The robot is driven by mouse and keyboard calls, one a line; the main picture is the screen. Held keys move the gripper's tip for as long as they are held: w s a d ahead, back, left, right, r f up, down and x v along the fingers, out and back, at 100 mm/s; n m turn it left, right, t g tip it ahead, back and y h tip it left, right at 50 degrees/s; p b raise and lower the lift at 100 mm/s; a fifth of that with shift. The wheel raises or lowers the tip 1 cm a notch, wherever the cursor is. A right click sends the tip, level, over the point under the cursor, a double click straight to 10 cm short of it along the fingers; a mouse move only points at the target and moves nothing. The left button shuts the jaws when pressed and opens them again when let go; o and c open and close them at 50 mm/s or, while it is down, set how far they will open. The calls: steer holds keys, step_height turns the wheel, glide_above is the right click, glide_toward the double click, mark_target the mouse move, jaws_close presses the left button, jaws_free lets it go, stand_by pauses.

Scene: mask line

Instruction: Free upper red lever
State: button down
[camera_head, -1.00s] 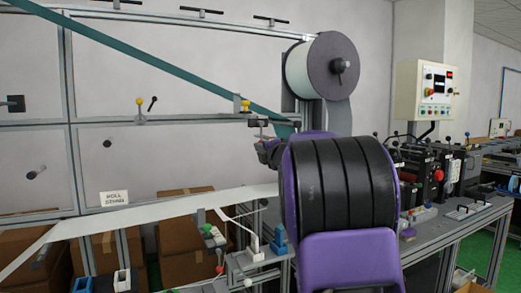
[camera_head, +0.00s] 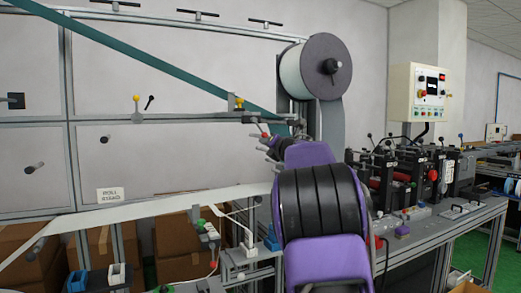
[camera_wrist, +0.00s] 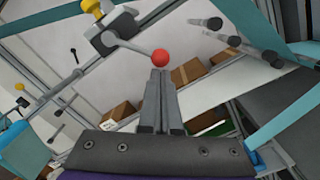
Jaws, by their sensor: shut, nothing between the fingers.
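The upper red lever has a round red knob (camera_wrist: 160,58) on a thin grey rod in the wrist view. The rod runs up and left to a grey clamp block (camera_wrist: 112,32) on a rail. My gripper (camera_wrist: 160,74) is shut and empty, with its tips just below the knob in the picture; I cannot tell whether they touch it. In the head view the small red knob (camera_head: 264,134) shows beside my gripper (camera_head: 270,140), below the teal web. My arm hides part of the area there.
A yellow knob (camera_wrist: 92,7) sits on the clamp block. The teal web (camera_head: 150,62) slopes down to the rail near my gripper. A large roll (camera_head: 322,67) hangs above my arm.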

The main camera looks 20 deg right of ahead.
steer(key=d+r+n, duration=0.1)
steer(key=n, duration=0.1)
steer(key=d+r+n, duration=0.1)
steer(key=d+n, duration=0.1)
steer(key=shift+n, duration=0.3)
